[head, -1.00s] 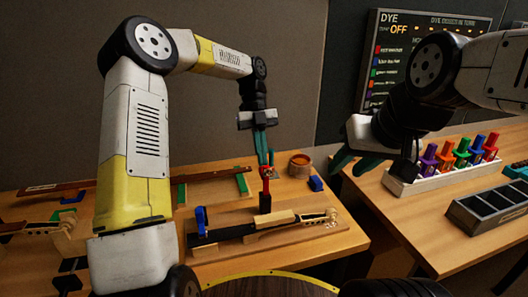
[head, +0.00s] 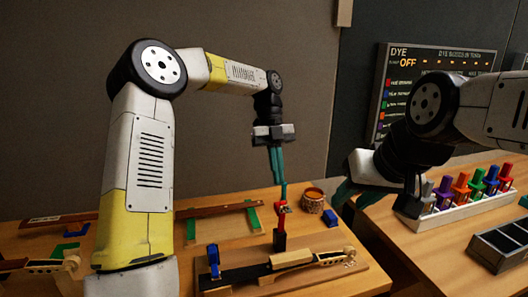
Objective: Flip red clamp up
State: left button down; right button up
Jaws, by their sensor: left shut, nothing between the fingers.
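The red clamp (head: 281,209) stands upright on a dark post at the back edge of the violin-neck fixture board (head: 340,278). My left gripper (head: 281,182) points down from above, its teal fingers together with nothing between them. Its tips are right at the top of the red clamp; whether they touch it I cannot tell. A violin neck (head: 240,274) lies along the board, and a blue clamp (head: 214,260) stands at its left end. My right gripper (head: 354,192) hangs to the right, its teal fingers apart and empty, partly hidden by its own arm.
A round wooden pot (head: 314,201) and a small blue block (head: 330,218) stand behind and right of the red clamp. Another neck lies on green supports (head: 253,218) behind. The right table holds a rack of coloured dye bottles (head: 455,205) and a dark tray (head: 500,247).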

pick_arm(q)
jog(key=w+a+r, duration=0.2)
jog(key=w, duration=0.6)
jog(key=shift+w+a+r, duration=0.35)
jog(key=shift+a, duration=0.05)
